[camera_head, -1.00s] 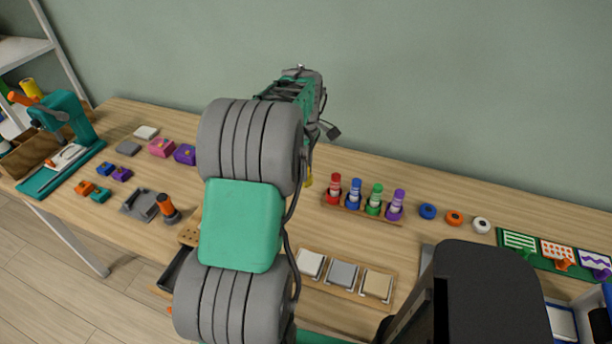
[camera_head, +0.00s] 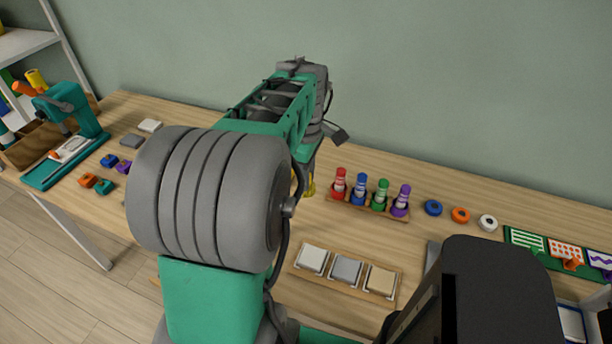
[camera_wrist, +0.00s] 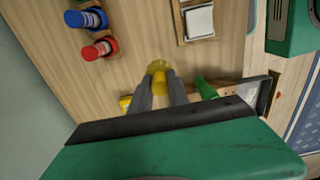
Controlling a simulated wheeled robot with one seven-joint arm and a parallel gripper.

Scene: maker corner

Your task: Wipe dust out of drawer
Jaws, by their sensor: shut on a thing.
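My gripper (camera_wrist: 160,86) is shut on a yellow tool (camera_wrist: 158,70) with a short handle and a rounded end, above the wooden worktop. What kind of tool it is, I cannot tell for sure. A small yellow part also shows below my wrist in the head view (camera_head: 310,187). A dark-edged open drawer (camera_wrist: 267,88) appears to stick out at the right of the wrist view, apart from the tool. Its inside is only partly seen, and I cannot make out dust. My arm hides most of the drawer area in the head view.
A rack of several coloured bottles (camera_head: 368,208) stands near my gripper. A tray with three square pads (camera_head: 346,270) lies in front of it. A green thing (camera_wrist: 205,88) is close beside the fingers. A teal press (camera_head: 68,120) stands at the far left.

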